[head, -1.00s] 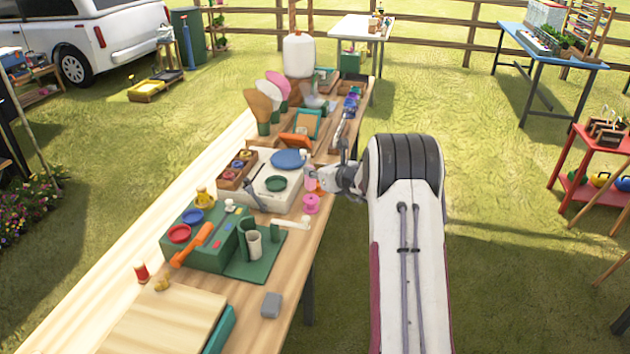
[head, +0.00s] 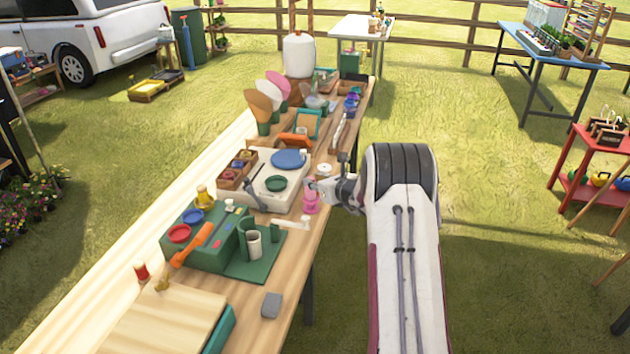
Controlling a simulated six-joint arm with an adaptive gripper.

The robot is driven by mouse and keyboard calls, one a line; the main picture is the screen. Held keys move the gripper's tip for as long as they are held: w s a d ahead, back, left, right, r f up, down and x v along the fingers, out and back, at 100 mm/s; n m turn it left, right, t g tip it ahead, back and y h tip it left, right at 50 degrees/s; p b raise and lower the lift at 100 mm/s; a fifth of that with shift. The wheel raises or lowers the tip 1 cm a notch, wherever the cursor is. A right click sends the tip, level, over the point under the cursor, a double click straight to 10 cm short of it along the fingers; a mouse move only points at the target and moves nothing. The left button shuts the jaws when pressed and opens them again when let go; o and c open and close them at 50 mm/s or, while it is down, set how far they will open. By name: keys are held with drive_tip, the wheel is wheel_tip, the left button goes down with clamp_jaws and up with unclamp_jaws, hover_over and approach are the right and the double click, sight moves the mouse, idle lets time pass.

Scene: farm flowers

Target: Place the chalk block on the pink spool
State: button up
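The pink spool (head: 311,208) stands near the right edge of the long wooden table, beside the white board. A small pale pink block (head: 310,187), which looks like the chalk block, is at the fingertips of my gripper (head: 320,186). My gripper comes in from the right and seems shut on the block. The block is directly above the spool in this view, touching it or very close; I cannot tell which. The fingers are small and partly hidden by the block.
A white board (head: 294,203) with a blue disc (head: 288,159) and green dish (head: 275,183) lies just left of the spool. A green box (head: 205,250), a cup (head: 254,244) and a grey block (head: 271,305) are nearer. Bare tabletop lies around the grey block.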

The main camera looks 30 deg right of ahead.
drive_tip(key=shift+o, duration=0.6)
drive_tip(key=shift+r, duration=0.15)
drive_tip(key=shift+s+r, duration=0.15)
drive_tip(key=shift+s, duration=0.2)
drive_tip(key=v, duration=1.1)
drive_tip(key=shift+s, duration=0.15)
